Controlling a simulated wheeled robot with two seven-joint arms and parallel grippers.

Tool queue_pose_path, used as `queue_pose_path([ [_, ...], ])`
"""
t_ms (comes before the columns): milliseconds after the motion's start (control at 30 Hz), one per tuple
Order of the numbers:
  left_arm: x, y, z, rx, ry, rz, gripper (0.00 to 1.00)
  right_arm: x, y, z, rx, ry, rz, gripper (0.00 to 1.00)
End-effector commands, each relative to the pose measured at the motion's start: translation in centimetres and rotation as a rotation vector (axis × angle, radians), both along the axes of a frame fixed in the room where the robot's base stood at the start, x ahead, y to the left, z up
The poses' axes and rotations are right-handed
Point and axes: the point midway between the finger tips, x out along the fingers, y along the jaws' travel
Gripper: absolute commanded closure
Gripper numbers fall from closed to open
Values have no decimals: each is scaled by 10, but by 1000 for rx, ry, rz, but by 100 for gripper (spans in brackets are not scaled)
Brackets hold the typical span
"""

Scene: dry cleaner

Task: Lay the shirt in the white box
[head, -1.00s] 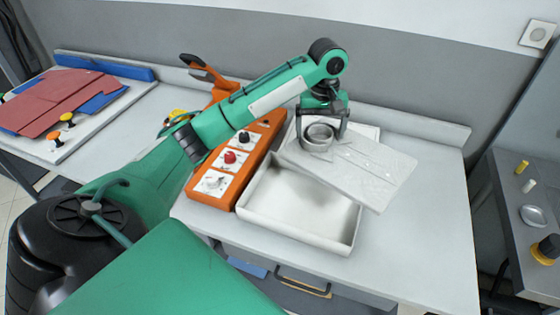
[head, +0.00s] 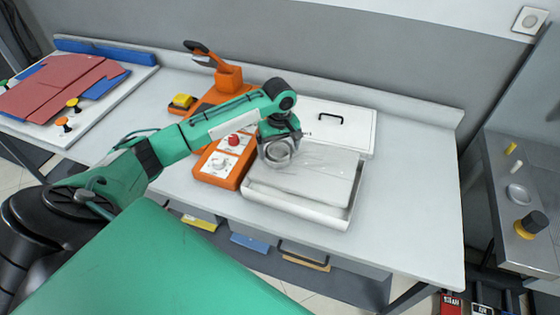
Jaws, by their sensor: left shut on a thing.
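The pale, flat folded shirt (head: 322,176) lies within the outline of the open white box (head: 300,213) in the head view. It covers most of the box's opening, and the box's front and right walls show around it. I cannot tell whether the shirt rests on the box floor. My left gripper (head: 279,155) is shut on the shirt's back left end, at a round grey-white ring like a collar. My right gripper is not in view.
A white lid-like panel with a black handle (head: 324,117) lies behind the box. An orange control unit (head: 226,160) stands close to its left. A board with red and blue folded pieces (head: 62,95) is at the far left. The table (head: 405,190) is clear to the right.

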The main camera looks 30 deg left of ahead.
Motion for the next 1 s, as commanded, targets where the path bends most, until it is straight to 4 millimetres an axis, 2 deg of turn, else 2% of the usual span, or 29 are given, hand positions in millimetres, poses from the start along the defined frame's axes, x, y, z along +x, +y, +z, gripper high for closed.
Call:
queue_pose_path([
  [100,0,0,-20,0,1,-1,73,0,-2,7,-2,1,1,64],
  [333,0,0,-41,-1,1,0,73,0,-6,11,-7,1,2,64],
  [533,0,-1,-70,0,0,-1,73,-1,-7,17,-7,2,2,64],
  [633,0,0,-76,-1,-1,-2,73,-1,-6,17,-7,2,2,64],
  [933,0,0,-78,-1,-1,-1,73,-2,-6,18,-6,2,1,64],
  [967,0,0,-79,0,0,-1,7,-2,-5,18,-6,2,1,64],
  [1000,0,0,-78,-1,-1,-1,0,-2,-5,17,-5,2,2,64],
])
